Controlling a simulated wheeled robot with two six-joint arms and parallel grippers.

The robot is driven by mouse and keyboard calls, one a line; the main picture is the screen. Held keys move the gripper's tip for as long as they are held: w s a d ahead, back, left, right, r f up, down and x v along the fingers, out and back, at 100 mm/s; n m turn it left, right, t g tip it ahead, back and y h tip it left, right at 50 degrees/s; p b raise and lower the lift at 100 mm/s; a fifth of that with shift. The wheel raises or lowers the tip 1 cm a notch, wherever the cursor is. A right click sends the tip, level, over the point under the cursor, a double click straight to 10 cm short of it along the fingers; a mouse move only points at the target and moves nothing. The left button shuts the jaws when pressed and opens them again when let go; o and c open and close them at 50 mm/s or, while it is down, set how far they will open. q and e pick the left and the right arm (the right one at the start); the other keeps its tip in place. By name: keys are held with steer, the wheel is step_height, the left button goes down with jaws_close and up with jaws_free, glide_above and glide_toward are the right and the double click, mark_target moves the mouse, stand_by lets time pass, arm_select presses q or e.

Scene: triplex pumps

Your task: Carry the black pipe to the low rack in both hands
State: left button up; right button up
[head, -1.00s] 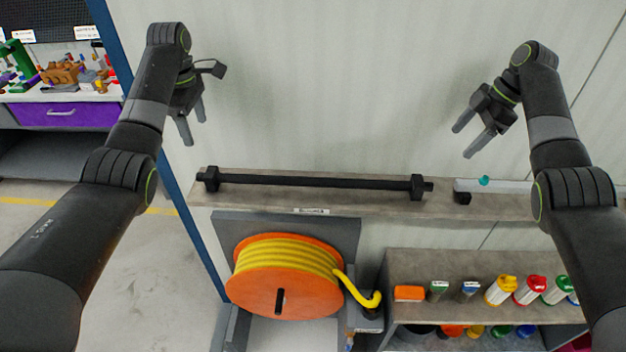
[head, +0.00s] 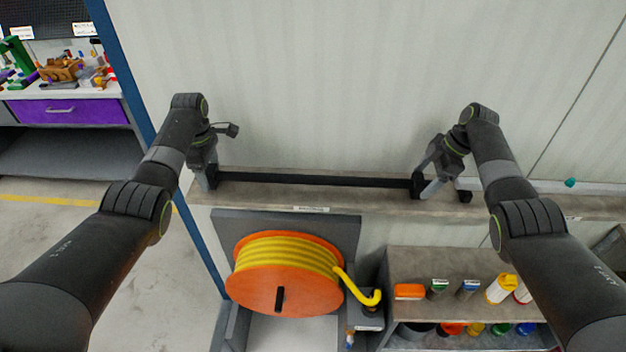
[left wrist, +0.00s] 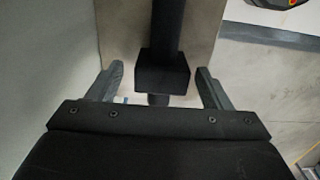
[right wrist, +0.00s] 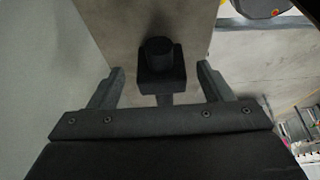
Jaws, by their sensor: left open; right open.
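The black pipe (head: 315,180) lies level along a narrow grey-brown shelf (head: 370,202) against the wall, with a square black block near each end. My left gripper (head: 207,180) is open at the pipe's left end. In the left wrist view its fingers (left wrist: 158,88) stand apart on either side of a block (left wrist: 162,72). My right gripper (head: 430,186) is open at the pipe's right end. In the right wrist view its fingers (right wrist: 157,88) stand on either side of the other block (right wrist: 161,78). No finger clearly touches the pipe. I cannot identify the low rack surely.
An orange reel of yellow hose (head: 285,272) stands below the shelf. A lower shelf unit (head: 450,262) at the right holds several bottles and an orange box (head: 409,291). A blue post (head: 150,100) stands left. Open floor (head: 130,260) lies at the left.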

arm_select(q)
steer(key=shift+f, duration=0.85)
arm_select(e)
steer(key=shift+x, duration=0.85)
arm_select(q)
steer(key=c, duration=1.6)
arm_select(e)
steer(key=c, duration=1.6)
arm_select(q)
steer(key=shift+r, duration=0.1)
arm_select(e)
steer(key=shift+r, duration=0.1)
